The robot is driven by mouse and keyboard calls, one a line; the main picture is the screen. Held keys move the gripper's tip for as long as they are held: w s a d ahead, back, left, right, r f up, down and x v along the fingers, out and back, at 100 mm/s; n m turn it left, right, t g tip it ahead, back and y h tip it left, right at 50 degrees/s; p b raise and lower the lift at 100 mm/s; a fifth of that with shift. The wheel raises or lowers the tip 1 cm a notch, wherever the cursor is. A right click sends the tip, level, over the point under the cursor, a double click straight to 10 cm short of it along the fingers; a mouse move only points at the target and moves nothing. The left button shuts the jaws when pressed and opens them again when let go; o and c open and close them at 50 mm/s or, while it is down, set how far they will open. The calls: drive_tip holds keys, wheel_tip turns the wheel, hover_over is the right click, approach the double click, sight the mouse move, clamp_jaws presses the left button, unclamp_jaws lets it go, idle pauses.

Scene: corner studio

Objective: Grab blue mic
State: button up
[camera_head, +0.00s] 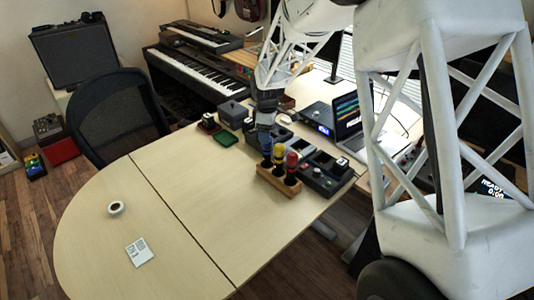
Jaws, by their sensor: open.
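A wooden stand (279,182) near the table's right edge holds upright microphones. One has a yellow head (279,153) and one a red head (292,160). The blue mic (266,160) is at the left end of the stand, mostly hidden behind or under my gripper; only a small dark part shows below it. My gripper (265,146) points down from above at that left end, close over the blue mic. The jaws are open, but the fingers are small and blurred here. I cannot tell whether they touch the mic.
A laptop (349,120) stands behind on the right. A tape roll (116,208) and a printed card (139,252) lie on the otherwise clear left tabletop (180,210). A chair (116,115) stands at the left.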

drive_tip(key=shift+f, duration=0.1)
drive_tip(key=shift+f, duration=2.5)
drive_tip(key=shift+c, duration=0.4)
drive_tip(key=c, duration=1.1)
drive_tip(key=shift+o, duration=0.2)
drive_tip(key=shift+r, duration=0.1)
drive_tip(key=shift+r, duration=4.95)
